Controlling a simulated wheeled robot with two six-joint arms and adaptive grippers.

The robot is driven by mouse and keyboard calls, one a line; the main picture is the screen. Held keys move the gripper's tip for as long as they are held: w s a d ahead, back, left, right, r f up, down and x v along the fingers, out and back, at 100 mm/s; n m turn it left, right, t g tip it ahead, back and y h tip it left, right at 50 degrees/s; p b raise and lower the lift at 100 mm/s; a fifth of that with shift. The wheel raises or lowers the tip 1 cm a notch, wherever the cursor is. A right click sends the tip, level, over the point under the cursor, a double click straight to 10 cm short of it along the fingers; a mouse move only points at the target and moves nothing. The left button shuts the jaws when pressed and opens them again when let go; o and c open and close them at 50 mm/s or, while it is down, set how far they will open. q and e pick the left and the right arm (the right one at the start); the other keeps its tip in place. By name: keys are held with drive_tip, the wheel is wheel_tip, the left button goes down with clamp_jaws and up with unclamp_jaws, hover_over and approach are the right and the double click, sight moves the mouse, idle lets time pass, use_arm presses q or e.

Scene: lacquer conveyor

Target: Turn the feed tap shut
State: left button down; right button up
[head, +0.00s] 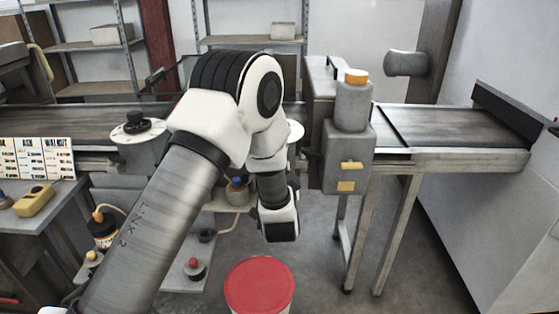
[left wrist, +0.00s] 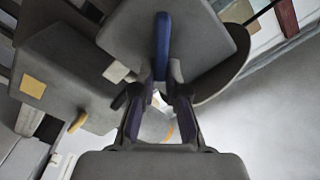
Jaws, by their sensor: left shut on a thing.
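A blue lever (left wrist: 162,42), which looks like the feed tap's handle, stands against a grey housing (left wrist: 205,35) in the left wrist view. My left gripper (left wrist: 162,80) is shut on the lower end of this lever, with one dark finger on each side. In the head view my left arm reaches across the middle and bends down at the wrist. Its fingers and the blue lever are hidden there. My right gripper is in neither view.
A conveyor (head: 455,128) runs across the back, with a grey machine post (head: 350,125) right of my arm. A red round lid (head: 259,286) is below the wrist. A side table (head: 25,230) at left holds a yellow device (head: 34,200). Grey floor is clear at right.

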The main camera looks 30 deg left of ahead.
use_arm(q)
drive_tip(key=shift+w+d+f+m+p, duration=0.1)
drive_tip(key=shift+f+m+p, duration=0.3)
drive_tip(key=shift+m, duration=1.05)
drive_tip(key=shift+w+d+f+m+p, duration=0.15)
drive_tip(key=shift+m+p, duration=0.5)
drive_tip(key=shift+m, duration=0.75)
drive_tip(key=shift+s+d+f+m+p, duration=0.1)
drive_tip(key=shift+f+m+p, duration=0.35)
drive_tip(key=shift+m, duration=1)
drive_tip(key=c, duration=1.2)
unclamp_jaws()
drive_tip(key=v, duration=1.2)
drive_tip(key=shift+f, duration=0.1)
